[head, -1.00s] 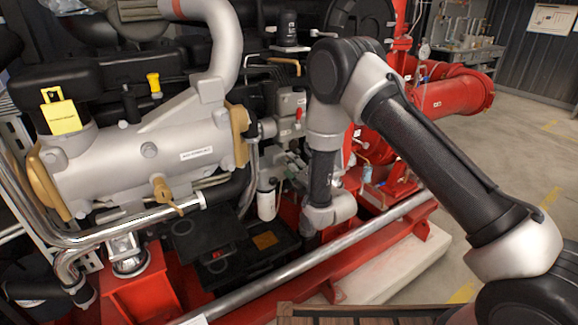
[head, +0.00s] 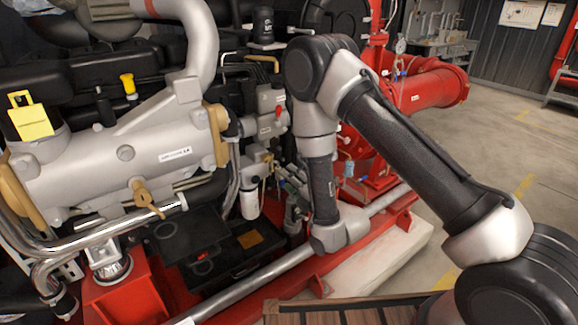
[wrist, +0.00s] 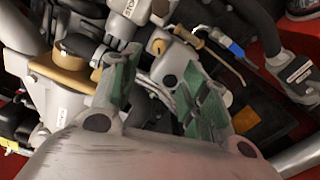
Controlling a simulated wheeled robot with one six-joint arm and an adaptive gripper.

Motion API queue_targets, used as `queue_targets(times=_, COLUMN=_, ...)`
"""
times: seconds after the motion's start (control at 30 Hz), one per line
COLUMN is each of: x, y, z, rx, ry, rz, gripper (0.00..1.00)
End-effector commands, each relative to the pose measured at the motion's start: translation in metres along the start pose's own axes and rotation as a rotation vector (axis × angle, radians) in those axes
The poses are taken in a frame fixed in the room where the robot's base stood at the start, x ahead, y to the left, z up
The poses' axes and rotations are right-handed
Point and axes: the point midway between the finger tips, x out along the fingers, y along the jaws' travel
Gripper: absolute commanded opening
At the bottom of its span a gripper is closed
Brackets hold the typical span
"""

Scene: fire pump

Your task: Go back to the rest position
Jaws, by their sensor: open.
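My arm reaches in from the right in the head view, over the red frame of the fire pump. My gripper (head: 287,183) is small and partly hidden there, beside the engine's grey fittings. In the wrist view my gripper (wrist: 158,62) shows two green-padded fingers spread apart with nothing held between them. Pipes and fittings lie beyond the fingertips; I cannot tell the exact gap to them. A white cylindrical filter (head: 250,199) hangs just left of my gripper in the head view.
The grey engine manifold (head: 125,155) with a yellow tag (head: 31,118) fills the left. A shiny rail (head: 262,280) runs along the red base. A red pump pipe (head: 435,88) stands behind my arm. Open floor (head: 505,150) lies to the right.

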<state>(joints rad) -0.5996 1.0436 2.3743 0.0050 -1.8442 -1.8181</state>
Motion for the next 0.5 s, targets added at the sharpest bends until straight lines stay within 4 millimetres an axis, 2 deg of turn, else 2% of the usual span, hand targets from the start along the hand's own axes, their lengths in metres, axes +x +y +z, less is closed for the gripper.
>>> queue_targets(times=0.07, x=0.0, y=-0.013, z=-0.003, rx=0.088, ry=0.012, rz=-0.057, gripper=0.46)
queue_targets(times=0.17, x=-0.009, y=-0.061, z=-0.015, rx=0.271, ry=0.03, rz=-0.267, gripper=0.46)
queue_targets(times=0.2, x=-0.019, y=-0.085, z=-0.021, rx=0.355, ry=0.026, rz=-0.382, gripper=0.46)
queue_targets(times=0.3, x=-0.056, y=-0.139, z=-0.035, rx=0.563, ry=-0.031, rz=-0.692, gripper=0.46)
queue_targets(times=0.4, x=-0.09, y=-0.152, z=-0.034, rx=0.748, ry=-0.154, rz=-0.942, gripper=0.46)
queue_targets(times=0.5, x=-0.124, y=-0.14, z=-0.019, rx=0.918, ry=-0.334, rz=-1.138, gripper=0.46)
